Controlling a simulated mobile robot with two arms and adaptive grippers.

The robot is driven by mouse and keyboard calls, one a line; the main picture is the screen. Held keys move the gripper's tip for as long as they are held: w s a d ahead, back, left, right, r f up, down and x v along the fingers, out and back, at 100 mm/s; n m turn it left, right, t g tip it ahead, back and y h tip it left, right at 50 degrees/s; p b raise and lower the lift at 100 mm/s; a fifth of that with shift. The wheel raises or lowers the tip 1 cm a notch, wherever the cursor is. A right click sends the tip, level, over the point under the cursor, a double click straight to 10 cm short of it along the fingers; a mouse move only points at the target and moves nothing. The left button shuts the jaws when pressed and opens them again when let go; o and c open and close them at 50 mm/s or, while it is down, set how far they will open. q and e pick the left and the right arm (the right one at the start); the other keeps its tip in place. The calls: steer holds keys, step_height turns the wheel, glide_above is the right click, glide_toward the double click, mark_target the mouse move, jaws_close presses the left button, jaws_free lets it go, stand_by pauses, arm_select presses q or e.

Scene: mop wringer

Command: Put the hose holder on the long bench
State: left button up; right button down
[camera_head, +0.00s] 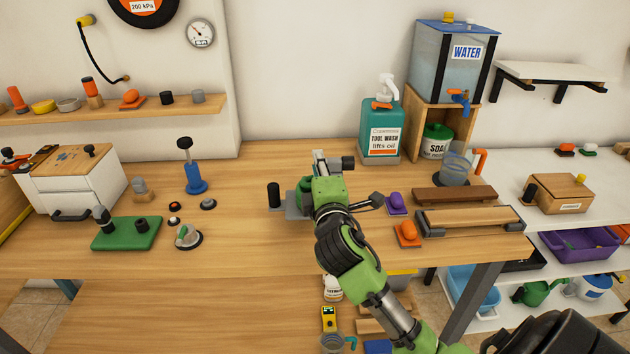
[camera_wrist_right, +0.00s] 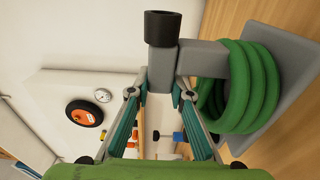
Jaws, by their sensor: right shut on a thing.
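The hose holder is a grey bracket with a coil of green hose and a black-capped end. In the right wrist view the hose holder (camera_wrist_right: 283,88) shows its grey plate and coil to the right of the fingers. In the head view the hose holder (camera_head: 291,213) is partly hidden behind my right gripper (camera_head: 325,170). My right gripper, also in the wrist view (camera_wrist_right: 160,88), is shut on the holder's grey bar. The plate is at or just over the long wooden bench (camera_head: 235,250); I cannot tell if it touches. My left gripper is not in view.
A green block (camera_head: 128,233) and a blue stand (camera_head: 193,180) are to the left. A purple piece (camera_head: 397,204), an orange piece (camera_head: 407,233) and a wooden-topped tray (camera_head: 470,220) are to the right. The bench's front left is clear.

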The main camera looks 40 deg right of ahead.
mark_target(309, 183)
steer(key=shift+w+a+f, duration=0.1)
steer(key=shift+w+f, duration=0.15)
steer(key=shift+w+a+f, duration=0.1)
steer(key=shift+f, duration=0.55)
steer(key=shift+w+a+f, duration=0.1)
steer(key=shift+f, duration=1)
steer(key=shift+f+b, duration=0.2)
steer(key=shift+b, duration=0.1)
steer(key=c, duration=1.8)
jaws_free()
steer(key=shift+c, duration=0.2)
steer(key=shift+s, duration=0.1)
